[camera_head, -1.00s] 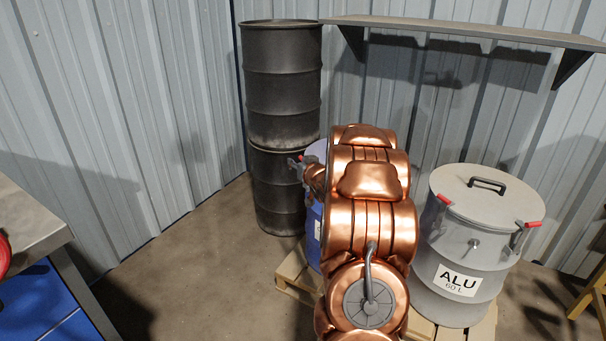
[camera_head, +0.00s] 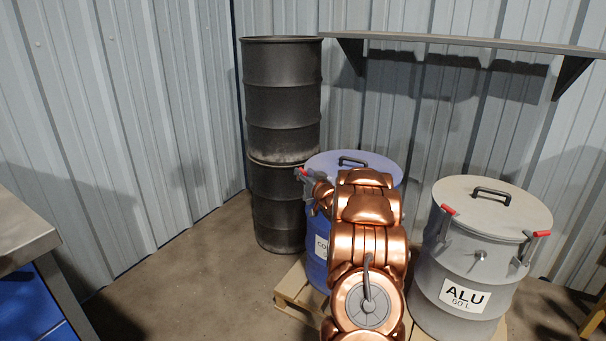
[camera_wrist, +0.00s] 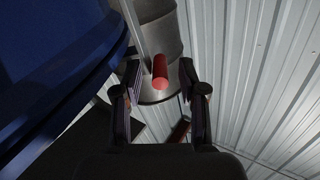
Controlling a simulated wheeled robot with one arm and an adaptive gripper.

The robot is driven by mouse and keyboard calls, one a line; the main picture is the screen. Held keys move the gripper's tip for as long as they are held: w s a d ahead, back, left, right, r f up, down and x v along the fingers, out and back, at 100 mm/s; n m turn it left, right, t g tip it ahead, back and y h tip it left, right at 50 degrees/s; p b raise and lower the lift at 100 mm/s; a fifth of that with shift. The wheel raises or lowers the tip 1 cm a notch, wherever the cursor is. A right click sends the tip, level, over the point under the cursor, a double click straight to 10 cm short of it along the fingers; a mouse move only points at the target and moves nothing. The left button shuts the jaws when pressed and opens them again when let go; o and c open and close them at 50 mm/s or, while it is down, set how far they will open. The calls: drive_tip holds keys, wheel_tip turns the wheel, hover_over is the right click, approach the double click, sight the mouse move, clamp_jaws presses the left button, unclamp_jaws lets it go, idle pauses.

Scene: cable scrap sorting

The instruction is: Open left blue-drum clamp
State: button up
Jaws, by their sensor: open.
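The blue drum (camera_head: 313,245) stands on a pallet behind my copper arm, its lid on and largely visible. Its left clamp has a red-tipped handle (camera_head: 302,171) at the lid's left edge. My arm hides the drum's front right side. My gripper (camera_wrist: 160,72) is at the drum's left side, beside the clamp. In the wrist view, its two dark fingers are apart, with the red handle (camera_wrist: 160,70) showing between them. I cannot tell whether either finger touches it. The blue drum (camera_wrist: 60,65) fills the left of that view.
A grey ALU drum (camera_head: 466,255) with red-tipped clamps stands to the right. Two stacked dark drums (camera_head: 283,110) stand close behind on the left. A shelf (camera_head: 470,42) is on the wall, and a bench (camera_head: 22,232) is at left. The floor between bench and pallet is clear.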

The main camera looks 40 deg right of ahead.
drive_tip(key=shift+x, duration=1)
drive_tip(key=shift+r, duration=0.1)
drive_tip(key=shift+c, duration=0.3)
clamp_jaws()
